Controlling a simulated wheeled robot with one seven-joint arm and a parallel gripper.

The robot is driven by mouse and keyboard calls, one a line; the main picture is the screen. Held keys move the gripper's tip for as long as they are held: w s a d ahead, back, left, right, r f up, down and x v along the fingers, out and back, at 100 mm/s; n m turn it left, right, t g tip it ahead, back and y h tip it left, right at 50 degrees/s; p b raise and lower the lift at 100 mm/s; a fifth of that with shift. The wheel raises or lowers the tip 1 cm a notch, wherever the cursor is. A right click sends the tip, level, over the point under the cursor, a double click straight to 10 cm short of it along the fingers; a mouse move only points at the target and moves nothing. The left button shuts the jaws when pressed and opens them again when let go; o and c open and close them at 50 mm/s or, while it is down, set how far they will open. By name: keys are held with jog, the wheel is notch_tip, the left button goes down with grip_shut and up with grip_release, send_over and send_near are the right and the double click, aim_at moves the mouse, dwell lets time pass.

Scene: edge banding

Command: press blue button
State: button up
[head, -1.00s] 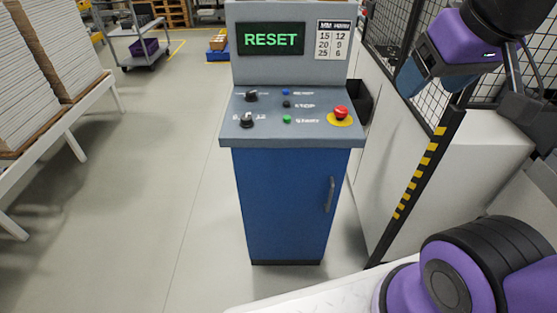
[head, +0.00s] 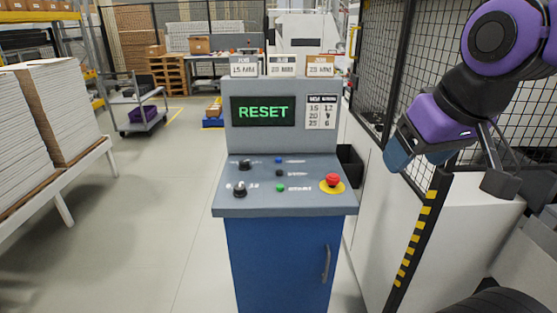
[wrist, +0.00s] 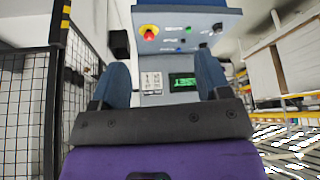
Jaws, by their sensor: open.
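The blue button (head: 279,160) is a small knob at the top of the middle column on the control console (head: 240,205), below the screen reading RESET. A black button (head: 280,173) and a green button (head: 280,188) sit under it. My gripper (head: 415,158) is open and empty, in the air to the right of the console and apart from it. In the wrist view the console appears upside down beyond the two blue fingers of my gripper (wrist: 163,82). The blue button (wrist: 180,49) is small and blurred there.
A red emergency button (head: 333,181) on a yellow disc is at the console's right, and two black knobs (head: 245,165) are at its left. A mesh fence (head: 385,60) and a black-and-yellow post (head: 415,240) stand on the right. The floor left of the console is clear.

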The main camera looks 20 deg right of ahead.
grip_shut()
dwell(1.5)
